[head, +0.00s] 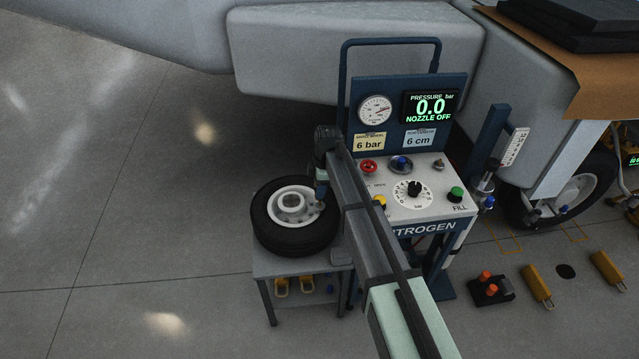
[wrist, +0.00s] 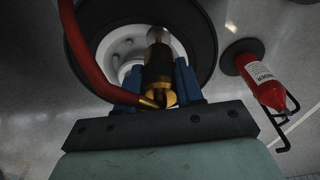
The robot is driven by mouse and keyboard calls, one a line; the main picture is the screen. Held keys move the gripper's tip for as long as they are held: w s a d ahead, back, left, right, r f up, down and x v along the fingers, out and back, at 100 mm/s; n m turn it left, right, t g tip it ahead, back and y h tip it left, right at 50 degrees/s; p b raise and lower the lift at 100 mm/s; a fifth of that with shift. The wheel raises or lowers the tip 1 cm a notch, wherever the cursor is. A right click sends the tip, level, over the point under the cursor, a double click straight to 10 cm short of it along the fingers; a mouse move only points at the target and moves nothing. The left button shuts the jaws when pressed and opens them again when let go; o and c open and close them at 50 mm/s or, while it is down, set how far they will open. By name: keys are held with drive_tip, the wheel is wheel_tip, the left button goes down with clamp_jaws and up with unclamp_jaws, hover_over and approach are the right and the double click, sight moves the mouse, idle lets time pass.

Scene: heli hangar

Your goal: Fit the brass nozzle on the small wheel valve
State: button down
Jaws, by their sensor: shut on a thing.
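The small wheel (head: 262,222), a black tyre with a white rim, lies flat on a low grey table. My gripper (head: 320,192) is at the right side of its rim, pointing down. In the wrist view my gripper's blue fingers (wrist: 158,76) are shut on the brass nozzle (wrist: 160,98), which has a dark body and a red hose (wrist: 82,50) bending away to the left. The nozzle's far end overlaps the wheel (wrist: 203,35) in the picture. The valve is not clearly seen; I cannot tell whether the nozzle touches it.
The blue nitrogen cart (head: 440,90) stands right behind the table; its display (head: 430,107) reads 0.0 bar, NOZZLE OFF. A red cylinder (wrist: 260,82) is at the right in the wrist view. Yellow chocks (head: 537,287) lie on the right floor. The left floor is clear.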

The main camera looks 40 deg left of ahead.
sight(320, 202)
drive_tip(key=shift+f, duration=1.4)
drive_tip(key=shift+f, duration=0.55)
idle(0.6)
drive_tip(key=c, duration=1)
unclamp_jaws()
drive_tip(key=shift+w+d+r, duration=0.15)
drive_tip(key=shift+r, duration=1.65)
drive_tip(key=shift+w+d+r, duration=0.2)
drive_tip(key=shift+r, duration=1.6)
drive_tip(key=shift+w+d+r, duration=0.15)
drive_tip(key=shift+r, duration=1.65)
